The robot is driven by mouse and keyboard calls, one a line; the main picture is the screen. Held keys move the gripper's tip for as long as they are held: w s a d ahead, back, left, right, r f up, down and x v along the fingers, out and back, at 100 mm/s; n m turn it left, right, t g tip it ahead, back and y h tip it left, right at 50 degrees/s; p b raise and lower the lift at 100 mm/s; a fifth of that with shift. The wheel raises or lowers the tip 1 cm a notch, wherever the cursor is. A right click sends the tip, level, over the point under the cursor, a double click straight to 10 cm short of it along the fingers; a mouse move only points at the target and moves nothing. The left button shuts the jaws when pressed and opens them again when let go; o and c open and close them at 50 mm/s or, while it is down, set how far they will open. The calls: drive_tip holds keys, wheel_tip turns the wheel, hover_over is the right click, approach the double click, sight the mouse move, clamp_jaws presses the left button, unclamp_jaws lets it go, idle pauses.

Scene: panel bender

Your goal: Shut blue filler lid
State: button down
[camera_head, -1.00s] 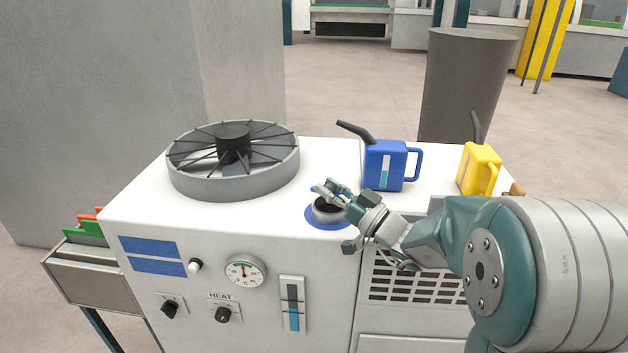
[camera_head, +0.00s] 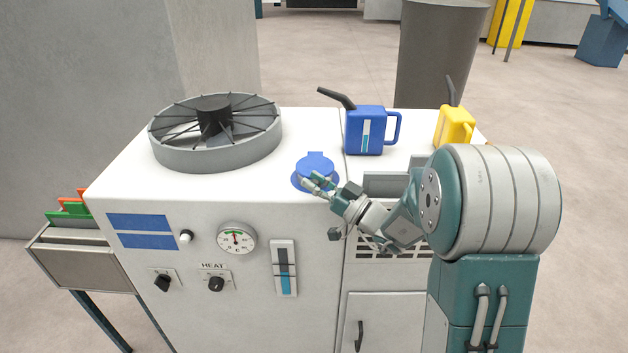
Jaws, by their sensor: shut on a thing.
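The blue filler lid (camera_head: 315,163) lies over the filler neck on the white machine top, with its small tab at the back. No dark opening shows beneath it. A blue ring (camera_head: 297,180) surrounds the neck. My gripper (camera_head: 316,182) is at the lid's front edge, its fingers shut on it. The fingers hide part of the front edge, so the exact contact is hard to see.
A blue can (camera_head: 364,132) and a yellow can (camera_head: 455,126) stand behind and to the right. A round grey fan housing (camera_head: 215,140) is at the left. The front panel has a gauge (camera_head: 236,238) and knobs. Free white surface lies between fan and lid.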

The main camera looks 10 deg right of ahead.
drive_tip(key=shift+s+a+f, duration=0.1)
drive_tip(key=shift+f, duration=0.65)
drive_tip(key=shift+c, duration=1.9)
unclamp_jaws()
drive_tip(key=shift+s, duration=0.1)
drive_tip(key=shift+s+d+f, duration=0.1)
drive_tip(key=shift+s+d, duration=0.15)
drive_tip(key=shift+d, duration=0.25)
drive_tip(key=r+v, duration=0.1)
drive_tip(key=v, duration=0.9)
drive_tip(key=shift+s+d, duration=0.25)
drive_tip(key=shift+d, duration=0.2)
drive_tip(key=shift+f, duration=0.1)
